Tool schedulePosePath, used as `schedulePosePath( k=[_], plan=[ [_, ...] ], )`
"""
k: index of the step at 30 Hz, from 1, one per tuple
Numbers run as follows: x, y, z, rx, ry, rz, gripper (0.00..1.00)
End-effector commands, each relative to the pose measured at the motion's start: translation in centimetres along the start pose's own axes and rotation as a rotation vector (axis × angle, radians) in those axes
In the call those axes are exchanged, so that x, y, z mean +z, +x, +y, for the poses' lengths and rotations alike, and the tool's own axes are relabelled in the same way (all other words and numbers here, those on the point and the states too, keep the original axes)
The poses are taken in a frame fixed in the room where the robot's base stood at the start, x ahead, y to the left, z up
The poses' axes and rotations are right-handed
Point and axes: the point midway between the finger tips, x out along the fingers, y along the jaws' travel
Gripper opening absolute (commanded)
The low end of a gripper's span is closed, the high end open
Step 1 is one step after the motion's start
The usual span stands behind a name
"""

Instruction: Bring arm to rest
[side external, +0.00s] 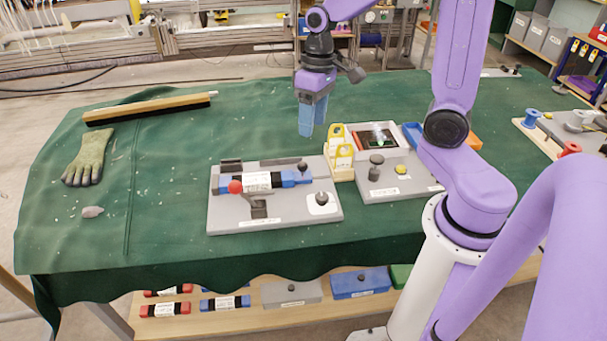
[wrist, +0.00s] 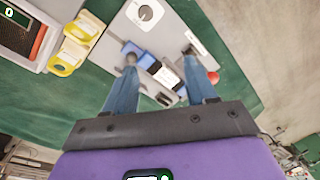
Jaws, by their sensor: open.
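My gripper (side external: 312,122) hangs above the green-covered table, behind and right of the grey fixture board (side external: 225,218). Its two blue fingers also show in the wrist view (wrist: 163,88), spread apart with nothing between them at the tips.
Yellow tag-like pieces (side external: 341,150) stand in a holder right of the board. A grey console (side external: 400,186) with a screen is beside them. The table's back middle is clear.

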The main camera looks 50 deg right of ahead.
Motion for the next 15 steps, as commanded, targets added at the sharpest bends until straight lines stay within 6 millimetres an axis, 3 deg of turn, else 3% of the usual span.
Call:
schedulePosePath(
  k=[6, 15],
  plan=[
    [3.9, 0.1, -4.2, 0.031, -0.232, -0.022, 0.56],
    [10.2, 0.3, -7.8, 0.071, -0.544, -0.041, 0.56]
  ],
)
